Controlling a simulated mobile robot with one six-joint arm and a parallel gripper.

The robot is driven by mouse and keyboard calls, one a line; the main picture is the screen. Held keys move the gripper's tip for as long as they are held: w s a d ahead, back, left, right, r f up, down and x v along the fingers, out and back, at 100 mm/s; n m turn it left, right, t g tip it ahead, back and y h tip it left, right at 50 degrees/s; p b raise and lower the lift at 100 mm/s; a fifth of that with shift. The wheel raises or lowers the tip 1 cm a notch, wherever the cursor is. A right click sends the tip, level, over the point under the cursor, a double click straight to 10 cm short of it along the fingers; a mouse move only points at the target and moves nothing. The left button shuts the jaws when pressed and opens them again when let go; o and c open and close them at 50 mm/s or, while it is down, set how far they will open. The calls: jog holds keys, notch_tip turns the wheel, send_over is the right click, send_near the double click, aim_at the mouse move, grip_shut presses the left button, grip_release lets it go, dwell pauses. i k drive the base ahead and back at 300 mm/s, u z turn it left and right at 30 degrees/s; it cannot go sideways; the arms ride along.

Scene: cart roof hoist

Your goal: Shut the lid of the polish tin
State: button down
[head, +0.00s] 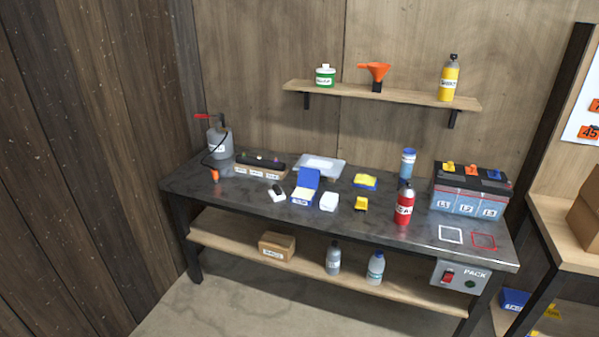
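A small blue box-shaped tin (303,195) with a white label stands on the dark workbench, a little left of the middle. Its blue lid (308,178) stands up open at the back. It is the only container with a raised lid that I see, but its label is too small to read, so I cannot tell for sure that it is the polish tin. My gripper is not in view.
A white block (328,202) stands close right of the blue tin, and a small white-and-black item (276,193) close left. A clear-lidded tray (320,165) lies behind. A red bottle (404,204) stands farther right. The bench's front strip is mostly clear.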

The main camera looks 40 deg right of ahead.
aim_at(309, 178)
jog(key=z, duration=0.1)
jog(key=i, duration=0.95)
jog(key=u, duration=0.05)
